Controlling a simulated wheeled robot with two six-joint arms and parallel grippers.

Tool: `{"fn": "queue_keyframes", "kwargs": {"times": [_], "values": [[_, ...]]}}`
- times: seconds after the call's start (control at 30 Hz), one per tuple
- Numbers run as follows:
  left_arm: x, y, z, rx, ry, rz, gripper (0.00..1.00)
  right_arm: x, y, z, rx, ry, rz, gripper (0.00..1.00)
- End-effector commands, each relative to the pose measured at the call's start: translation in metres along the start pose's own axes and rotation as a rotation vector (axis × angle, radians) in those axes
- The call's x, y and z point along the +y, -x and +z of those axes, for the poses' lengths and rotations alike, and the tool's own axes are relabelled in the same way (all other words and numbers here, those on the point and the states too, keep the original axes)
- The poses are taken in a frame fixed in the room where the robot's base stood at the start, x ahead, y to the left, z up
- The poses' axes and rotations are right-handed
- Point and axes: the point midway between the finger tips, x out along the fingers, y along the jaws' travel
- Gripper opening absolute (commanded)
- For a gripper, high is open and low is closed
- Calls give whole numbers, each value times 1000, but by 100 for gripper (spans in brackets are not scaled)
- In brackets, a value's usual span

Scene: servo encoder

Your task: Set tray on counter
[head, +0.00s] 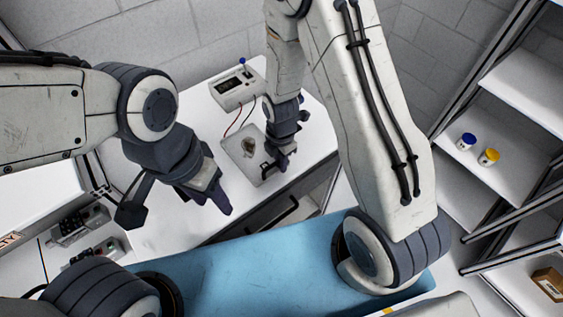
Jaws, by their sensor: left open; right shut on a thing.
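A light grey tray (238,163) with a dark handle is at or just above the white counter (195,116) in the head view. I cannot tell whether it touches the counter. A small grey-brown part (248,146) lies on the tray. My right gripper (281,160) is at the tray's right edge and shut on it; the exact grip is partly hidden by the gripper itself. My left gripper (178,208) is open and empty, left of the tray and apart from it.
A meter box (238,88) with a blue knob and red and black leads stands on the counter behind the tray. Shelves at the right hold a blue-lidded jar (465,142), a yellow-lidded jar (488,157) and a brown box (548,284). Bare counter lies left of the tray.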

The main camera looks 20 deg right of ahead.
Motion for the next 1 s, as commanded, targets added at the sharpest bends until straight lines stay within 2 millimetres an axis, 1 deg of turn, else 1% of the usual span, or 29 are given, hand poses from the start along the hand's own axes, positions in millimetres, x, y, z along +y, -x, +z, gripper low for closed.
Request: {"fn": "queue_keyframes", "kwargs": {"times": [0.03, 0.13, 0.5, 0.53, 0.57, 0.6, 0.87, 1.0], "values": [[0, 4, 0, 0, -1, 0, 50, 0, -5, 0, 1, -1, -2, 0], [0, 6, 0, 0, -1, 0, 50, 0, -13, 0, 0, -1, 0, 0], [0, 2, 0, 0, -1, 0, 50, 1, -18, 1, -1, -1, 3, 0], [0, 2, 0, 0, -1, 0, 50, 0, -18, 0, 0, -1, 2, 18], [0, 3, 0, 0, -1, 0, 50, 0, -17, 0, 0, -1, 2, 30], [0, 3, 0, 0, -1, 0, 50, 0, -17, 0, 0, -1, 2, 45], [0, 3, 0, 0, -1, 0, 50, 0, -17, 0, 0, -1, 2, 45], [0, 5, 0, 0, -1, 0, 50, 1, -13, 0, -1, -1, 3, 45]]}}
